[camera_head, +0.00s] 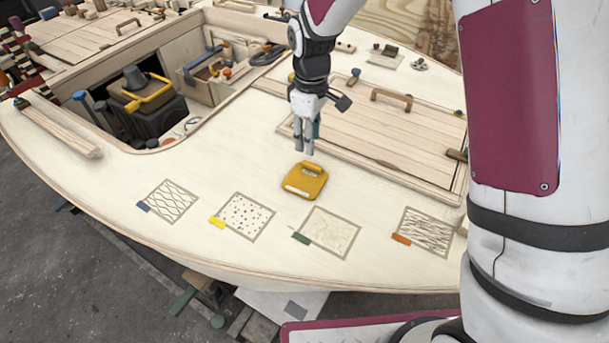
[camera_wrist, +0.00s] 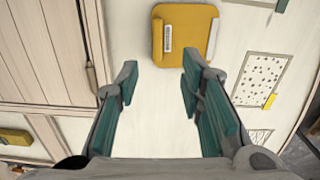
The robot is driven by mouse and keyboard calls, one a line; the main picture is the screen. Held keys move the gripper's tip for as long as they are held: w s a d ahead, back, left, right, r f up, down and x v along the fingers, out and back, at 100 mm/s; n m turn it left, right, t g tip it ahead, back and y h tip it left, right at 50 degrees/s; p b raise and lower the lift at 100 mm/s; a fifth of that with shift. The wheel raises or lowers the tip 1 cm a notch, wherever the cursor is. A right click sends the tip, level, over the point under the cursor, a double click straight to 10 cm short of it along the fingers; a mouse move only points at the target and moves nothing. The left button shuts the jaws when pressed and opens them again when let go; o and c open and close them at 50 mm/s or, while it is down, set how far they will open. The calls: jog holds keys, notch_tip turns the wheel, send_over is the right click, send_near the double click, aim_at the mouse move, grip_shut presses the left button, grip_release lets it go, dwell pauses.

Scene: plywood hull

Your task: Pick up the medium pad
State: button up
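The yellow pad (camera_head: 305,181), which I take to be the medium pad, lies flat on the pale plywood deck. It has a handle on its far side and a light label on its near side. My gripper (camera_head: 305,150) points down above the deck, just behind the pad in the head view. In the wrist view my gripper (camera_wrist: 160,85) is open, with its teal-lined fingers apart and nothing between them.
Patterned squares with coloured tabs lie along the front deck, including a dotted square (camera_head: 243,217) with a yellow tab. A planked hatch (camera_head: 390,130) with a wooden handle is at the right. An open well (camera_head: 135,105) with tools is at the left. The deck around the pad is clear.

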aim_at(311, 163)
jog(key=shift+w+d+f, duration=0.1)
jog(key=shift+f, duration=2.1)
jog(key=shift+d+f, duration=0.1)
jog(key=shift+f, duration=2.1)
grip_shut()
